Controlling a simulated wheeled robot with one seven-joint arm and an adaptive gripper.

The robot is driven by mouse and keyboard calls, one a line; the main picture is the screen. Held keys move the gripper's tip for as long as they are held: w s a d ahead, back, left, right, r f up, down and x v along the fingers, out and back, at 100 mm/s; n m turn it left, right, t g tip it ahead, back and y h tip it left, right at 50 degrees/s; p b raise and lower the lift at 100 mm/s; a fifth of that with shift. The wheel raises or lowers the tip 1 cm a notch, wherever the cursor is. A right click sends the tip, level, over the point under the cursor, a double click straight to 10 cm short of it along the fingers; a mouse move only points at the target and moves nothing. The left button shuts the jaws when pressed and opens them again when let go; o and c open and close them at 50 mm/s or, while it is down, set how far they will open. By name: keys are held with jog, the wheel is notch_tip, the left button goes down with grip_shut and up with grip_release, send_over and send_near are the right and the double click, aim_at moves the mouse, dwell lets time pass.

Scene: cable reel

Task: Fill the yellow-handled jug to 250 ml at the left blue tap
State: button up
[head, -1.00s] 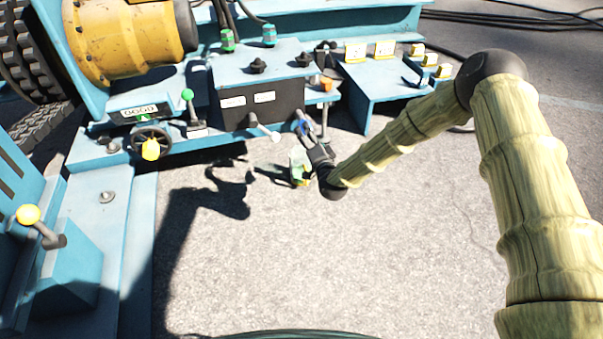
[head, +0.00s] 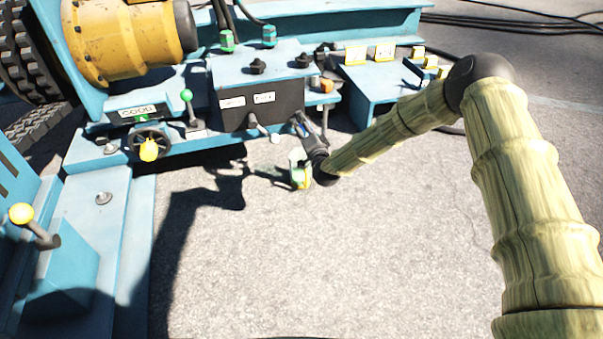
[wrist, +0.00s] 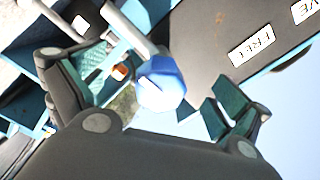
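My gripper (head: 301,122) is at the front of the black-panelled box. In the wrist view my gripper (wrist: 160,90) has its teal-padded fingers spread wide, with a blue faceted knob (wrist: 161,84) on a pale stem between them. Neither pad visibly touches the knob. A small pale, green and yellow object (head: 299,172) shows beside my wrist in the head view; I cannot tell whether it is the yellow-handled jug or what supports it. No jug, water level or tap spout can be made out in the wrist view.
A labelled black panel (wrist: 245,30) is close to the fingers in the wrist view. A grey lever (head: 256,124) sticks out left of my gripper. A blue bench (head: 375,85) stands to the right, a handwheel (head: 150,140) to the left. Open paving (head: 310,260) lies in front.

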jog(key=c, duration=1.7)
jog(key=shift+a+r+n+p, duration=0.1)
jog(key=shift+r+n+p, duration=0.15)
jog(key=shift+n+p, duration=0.75)
jog(key=n+p, duration=0.1)
jog(key=n, duration=0.3)
jog(key=n+p, duration=0.2)
jog(key=n, duration=0.1)
jog(key=shift+n, duration=0.3)
jog(key=shift+f+n, duration=0.2)
jog(key=shift+n, duration=0.9)
jog(key=m, duration=0.5)
jog(key=shift+d+m+p, duration=0.2)
jog(key=shift+m+p, duration=0.15)
jog(key=shift+m, duration=0.05)
jog(key=m, duration=0.4)
jog(key=shift+f+m+b, duration=0.1)
jog(key=shift+m+b, duration=0.3)
jog(key=o, duration=0.7)
jog(key=shift+a, duration=0.1)
jog(key=o, duration=1.1)
